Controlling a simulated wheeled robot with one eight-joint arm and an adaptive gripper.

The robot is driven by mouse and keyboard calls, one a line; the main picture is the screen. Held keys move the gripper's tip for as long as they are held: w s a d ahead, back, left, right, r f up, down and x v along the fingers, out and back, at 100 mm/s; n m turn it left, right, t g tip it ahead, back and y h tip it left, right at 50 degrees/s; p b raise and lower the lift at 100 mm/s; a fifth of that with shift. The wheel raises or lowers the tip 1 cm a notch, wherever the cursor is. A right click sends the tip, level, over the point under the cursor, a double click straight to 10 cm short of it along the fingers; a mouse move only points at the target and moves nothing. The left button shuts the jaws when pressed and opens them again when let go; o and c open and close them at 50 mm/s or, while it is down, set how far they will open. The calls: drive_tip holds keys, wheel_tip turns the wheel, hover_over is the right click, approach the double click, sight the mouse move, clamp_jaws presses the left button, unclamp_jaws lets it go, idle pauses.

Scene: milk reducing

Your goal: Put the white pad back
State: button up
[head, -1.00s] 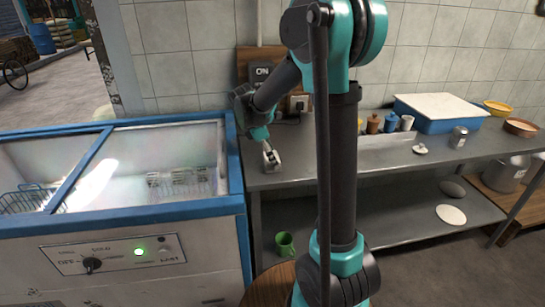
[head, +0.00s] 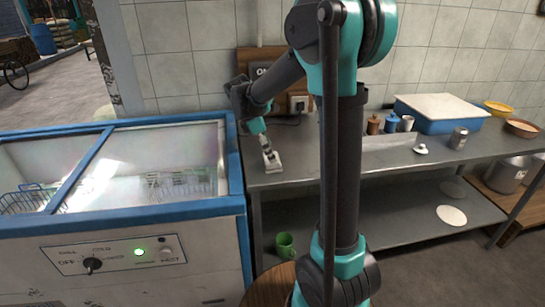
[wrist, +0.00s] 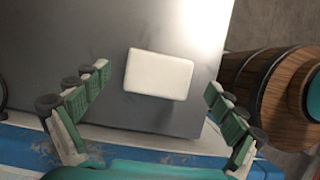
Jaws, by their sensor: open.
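The white pad (wrist: 158,75) is a small rounded block lying on the grey metal counter near its edge. In the wrist view it sits between the spread green-padded fingers, with a clear gap on each side. My gripper (wrist: 157,82) is open and empty above the pad. In the head view my gripper (head: 266,146) points down over the left end of the counter, beside the freezer. It partly hides the small pale pad there.
The blue-rimmed freezer (head: 120,213) stands left of the counter (head: 310,176). A blue tub with a white lid (head: 438,107), a metal can (head: 459,138) and small jars stand at the right. A green mug (head: 285,245) is on the lower shelf. A wooden barrel (wrist: 275,85) stands beside the counter.

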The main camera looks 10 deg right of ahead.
drive_tip(key=v, duration=0.8)
drive_tip(key=s+d+f+m, duration=0.2)
drive_tip(key=s, duration=0.1)
drive_tip(key=s+d+f+m+t+y, duration=0.1)
drive_tip(key=s+f+m, duration=0.2)
drive_tip(key=s+d+f+m+y, duration=0.1)
drive_tip(key=s+d+f+m, duration=0.1)
drive_tip(key=s, duration=0.1)
drive_tip(key=shift+s+d+f+m, duration=0.1)
drive_tip(key=shift+d+f+m, duration=0.2)
drive_tip(key=s+d+f+m+t+y, duration=0.2)
drive_tip(key=s+f+m+t, duration=0.1)
drive_tip(key=s+f+m, duration=0.7)
drive_tip(key=s, duration=0.2)
drive_tip(key=shift+s+d, duration=0.2)
drive_tip(key=shift+s, duration=0.2)
